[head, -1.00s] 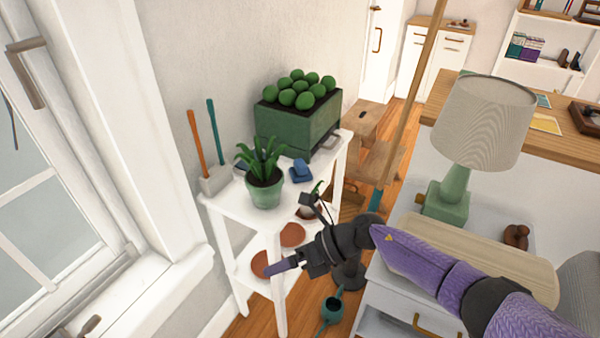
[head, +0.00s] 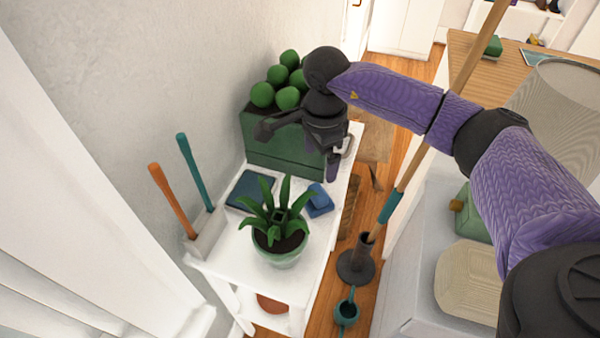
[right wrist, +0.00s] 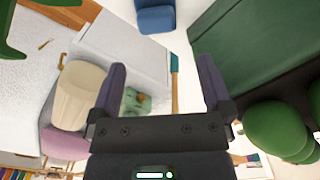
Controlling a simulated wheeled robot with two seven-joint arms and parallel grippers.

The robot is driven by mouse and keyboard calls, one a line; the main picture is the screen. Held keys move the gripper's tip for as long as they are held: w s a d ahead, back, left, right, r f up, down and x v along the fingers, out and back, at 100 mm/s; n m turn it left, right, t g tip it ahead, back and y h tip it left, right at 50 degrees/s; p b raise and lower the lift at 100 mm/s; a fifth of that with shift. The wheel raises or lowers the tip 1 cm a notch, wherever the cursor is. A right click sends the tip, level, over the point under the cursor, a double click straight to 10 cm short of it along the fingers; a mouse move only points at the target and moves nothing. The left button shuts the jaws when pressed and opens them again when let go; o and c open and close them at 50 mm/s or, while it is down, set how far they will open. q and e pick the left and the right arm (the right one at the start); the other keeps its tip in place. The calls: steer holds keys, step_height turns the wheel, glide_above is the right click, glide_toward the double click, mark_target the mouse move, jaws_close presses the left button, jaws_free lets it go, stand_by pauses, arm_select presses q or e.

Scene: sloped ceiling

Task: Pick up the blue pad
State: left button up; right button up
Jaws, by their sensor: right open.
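The blue pad (head: 319,201) lies on the white shelf's top, right of the potted plant, in the head view. It looks like a small, thick blue block with a raised part. In the right wrist view the blue pad (right wrist: 155,16) shows at the top edge, beyond the fingertips and apart from them. My right gripper (head: 298,150) is open and empty, above the shelf and in front of the green planter, farther back than the pad. Its two fingers (right wrist: 161,68) are spread in the right wrist view. My left gripper is not in view.
The potted plant (head: 280,245) stands close left of the pad. A dark blue flat item (head: 251,191) lies behind the plant. The green planter (head: 285,160) with round green balls is at the shelf's back. A holder (head: 208,237) with two handled tools stands at left.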

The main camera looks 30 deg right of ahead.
mark_target(318, 191)
steer(key=f, duration=0.1)
steer(key=f+b, duration=0.1)
steer(key=f, duration=0.1)
steer(key=f+b, duration=0.1)
steer(key=f, duration=0.1)
steer(key=shift+s, duration=0.4)
step_height(318, 191, down, 5)
steer(key=shift+a+r+b, duration=0.1)
steer(key=shift+r+b, duration=0.1)
steer(key=shift+b, duration=0.8)
steer(key=shift+w+f, duration=0.1)
steer(key=shift+f, duration=0.1)
steer(key=shift+r, duration=0.2)
steer(key=shift+c, duration=0.3)
steer(key=c, duration=1.2)
arm_select(q)
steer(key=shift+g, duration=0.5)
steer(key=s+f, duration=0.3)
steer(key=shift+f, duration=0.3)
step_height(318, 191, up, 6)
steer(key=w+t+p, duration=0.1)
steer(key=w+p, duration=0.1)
steer(key=p, duration=0.4)
arm_select(e)
step_height(318, 191, up, 18)
